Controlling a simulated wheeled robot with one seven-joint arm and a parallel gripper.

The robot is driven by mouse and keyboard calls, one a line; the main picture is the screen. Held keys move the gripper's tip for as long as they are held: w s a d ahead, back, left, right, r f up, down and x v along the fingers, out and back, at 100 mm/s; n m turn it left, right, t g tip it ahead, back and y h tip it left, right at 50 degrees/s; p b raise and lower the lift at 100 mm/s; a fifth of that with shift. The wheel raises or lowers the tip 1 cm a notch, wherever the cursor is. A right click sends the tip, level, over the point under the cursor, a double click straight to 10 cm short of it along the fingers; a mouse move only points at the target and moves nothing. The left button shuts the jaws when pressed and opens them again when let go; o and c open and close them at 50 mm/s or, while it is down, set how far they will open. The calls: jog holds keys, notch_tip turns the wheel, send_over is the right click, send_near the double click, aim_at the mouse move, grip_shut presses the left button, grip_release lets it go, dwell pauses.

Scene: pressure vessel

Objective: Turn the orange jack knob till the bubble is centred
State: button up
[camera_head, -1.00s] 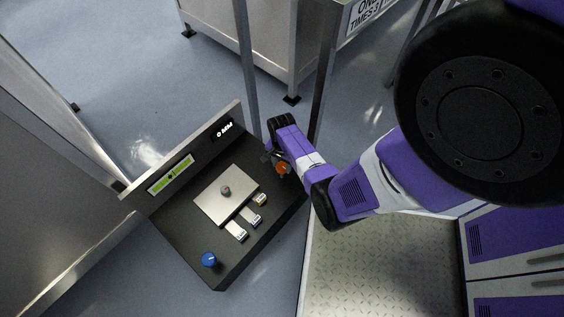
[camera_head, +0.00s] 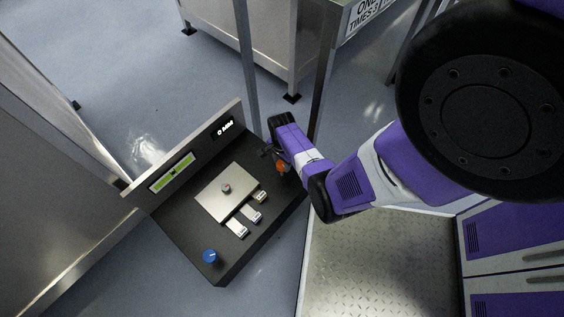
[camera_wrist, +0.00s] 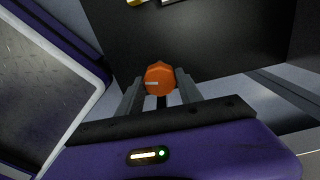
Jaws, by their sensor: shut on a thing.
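The orange jack knob (camera_wrist: 158,77) sits between the fingers of my gripper (camera_wrist: 160,92) in the wrist view. My gripper is shut on it. In the head view the knob (camera_head: 281,167) shows at the right end of the black panel, partly covered by my gripper (camera_head: 273,158). The green bubble level (camera_head: 172,173) is set in the upright back of the panel. A dark mark shows near its middle; it is too small to tell whether the bubble is exactly centred.
A blue knob (camera_head: 210,257) stands at the panel's front left. A metal plate (camera_head: 217,199) with a small round knob and several labelled tabs lies mid-panel. A small display (camera_head: 223,129) is on the back wall. Metal posts (camera_head: 247,70) stand behind my gripper.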

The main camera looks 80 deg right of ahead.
jog(key=o, duration=1.4)
jog(key=shift+c, duration=0.2)
notch_tip(320, 180, up, 8)
jog(key=p, duration=0.3)
jog(key=shift+f, duration=0.1)
